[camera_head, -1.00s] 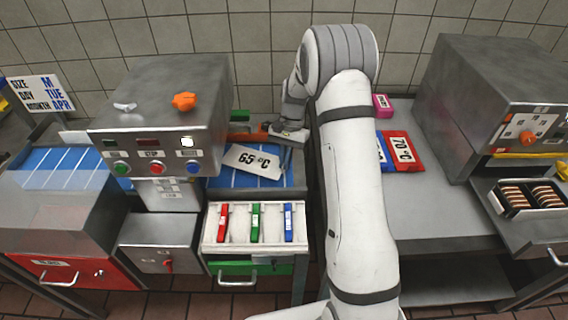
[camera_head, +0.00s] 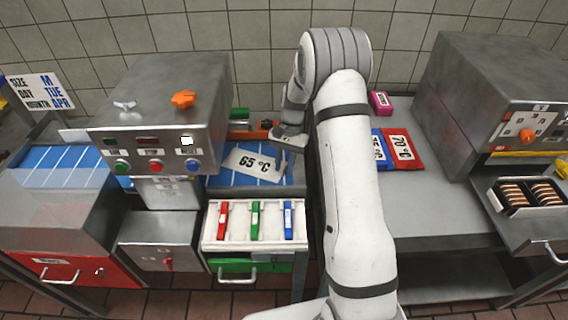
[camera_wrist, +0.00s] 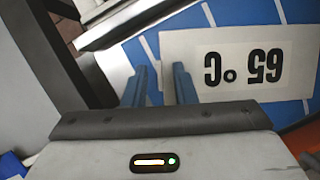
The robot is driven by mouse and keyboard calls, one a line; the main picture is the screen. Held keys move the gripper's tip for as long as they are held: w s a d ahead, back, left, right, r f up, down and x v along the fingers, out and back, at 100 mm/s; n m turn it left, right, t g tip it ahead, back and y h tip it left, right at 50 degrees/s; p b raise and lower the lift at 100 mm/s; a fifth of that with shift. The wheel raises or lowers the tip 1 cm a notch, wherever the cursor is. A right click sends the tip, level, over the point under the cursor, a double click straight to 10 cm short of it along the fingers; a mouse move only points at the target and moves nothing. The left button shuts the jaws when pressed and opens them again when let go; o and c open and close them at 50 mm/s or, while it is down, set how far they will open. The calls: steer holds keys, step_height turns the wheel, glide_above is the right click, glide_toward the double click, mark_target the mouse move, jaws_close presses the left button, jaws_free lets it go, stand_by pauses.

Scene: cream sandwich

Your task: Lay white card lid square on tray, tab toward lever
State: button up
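A white card (camera_head: 254,163) marked "65 °C" lies slightly askew over the blue striped surface (camera_head: 225,178) at centre left. It also shows in the wrist view (camera_wrist: 290,86), upside down. No tab can be made out on it. My gripper (camera_head: 283,158) is over the card's right end. In the wrist view its two blue fingers (camera_wrist: 160,84) stand apart, with blue surface visible between them. The right finger overlaps the card's near end, and nothing is seen clamped. A dark tray of sandwiches (camera_head: 530,196) sits at the far right by the grey machine (camera_head: 500,85).
A white rack (camera_head: 239,236) with red, green and blue levers stands in front of the blue surface. A grey control box (camera_head: 160,110) stands left. Red and blue packs (camera_head: 402,150) marked "70 °C" and a pink block (camera_head: 381,102) lie right of my arm.

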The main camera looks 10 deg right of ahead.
steer(key=b+v, duration=0.2)
steer(key=v, duration=1)
steer(key=s+r+n+t, duration=0.1)
steer(key=s+r, duration=0.3)
steer(key=s, duration=0.4)
steer(key=s+a+r+n+t+h, duration=0.1)
steer(key=s+r, duration=0.3)
steer(key=s, duration=0.4)
steer(key=s+r+n+t+h, duration=0.1)
steer(key=s+r+n+t, duration=0.2)
steer(key=s, duration=0.5)
steer(key=shift+a+r, duration=0.3)
steer(key=shift+r, duration=0.15)
steer(key=shift+o, duration=0.3)
steer(key=s+f+n+t, duration=0.1)
steer(key=s, duration=0.6)
steer(key=shift+f+n+t+h, duration=0.3)
steer(key=shift+f+n+t, duration=0.1)
steer(key=shift+o, duration=0.2)
steer(key=shift+s+f, duration=0.1)
steer(key=shift+a, duration=0.1)
